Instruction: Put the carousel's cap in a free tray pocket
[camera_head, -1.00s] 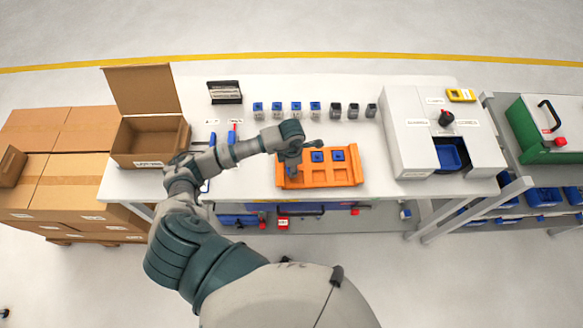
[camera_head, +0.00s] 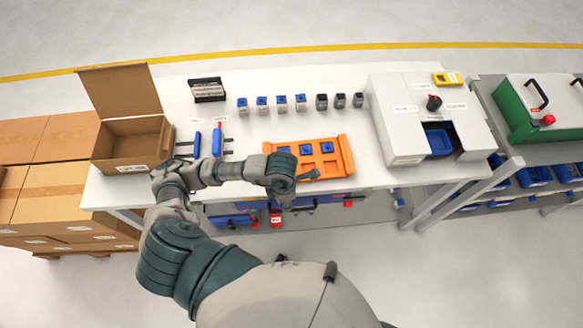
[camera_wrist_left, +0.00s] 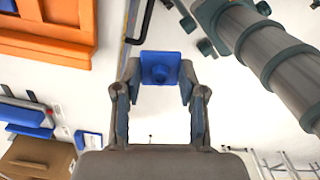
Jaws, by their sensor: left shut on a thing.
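A blue cap with a square plate and a round boss (camera_wrist_left: 160,68) is held between the fingertips of my left gripper (camera_wrist_left: 159,84). In the head view this gripper (camera_head: 288,200) hangs just in front of the orange tray, near the table's front edge, and the arm hides the cap. The orange tray (camera_head: 345,158) holds three blue pieces (camera_head: 305,149) in its back row; its front left corner is partly hidden by my wrist. The tray also shows at upper left in the left wrist view (camera_wrist_left: 45,45). A white housing with a black knob (camera_head: 395,120) stands right of the tray. My right gripper is not in view.
Several blue-topped and dark small blocks (camera_head: 281,103) stand in a row behind the tray. An open cardboard box (camera_head: 135,147) is at the left, with blue-handled tools (camera_head: 216,140) beside it. White table is clear between tray and housing.

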